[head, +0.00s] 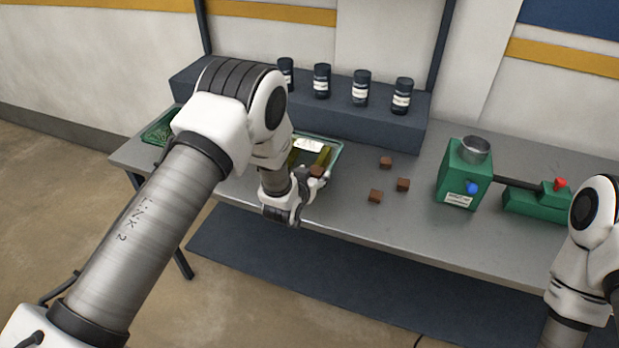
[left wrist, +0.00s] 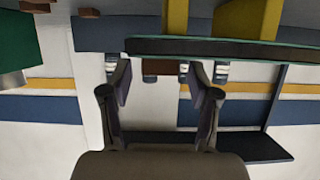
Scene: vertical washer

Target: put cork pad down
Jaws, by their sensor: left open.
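A brown block, likely the cork pad (head: 316,171), shows at the front right of the glass-green tray, beside my left gripper (head: 300,206). In the left wrist view, which is upside down, the brown block (left wrist: 162,68) lies between the two fingers of my left gripper (left wrist: 160,88), against the tray edge, with gaps on both sides. The fingers are open and apart from it. I cannot tell what it rests on. Three similar brown blocks (head: 403,185) lie on the grey table. My right gripper is out of the picture.
The tray (head: 338,150) holds yellow-olive pieces and a white label. Several dark labelled jars (head: 361,88) stand on the dark shelf (head: 410,130) behind. A green machine (head: 465,175) stands to the right. The table front between blocks and edge is clear.

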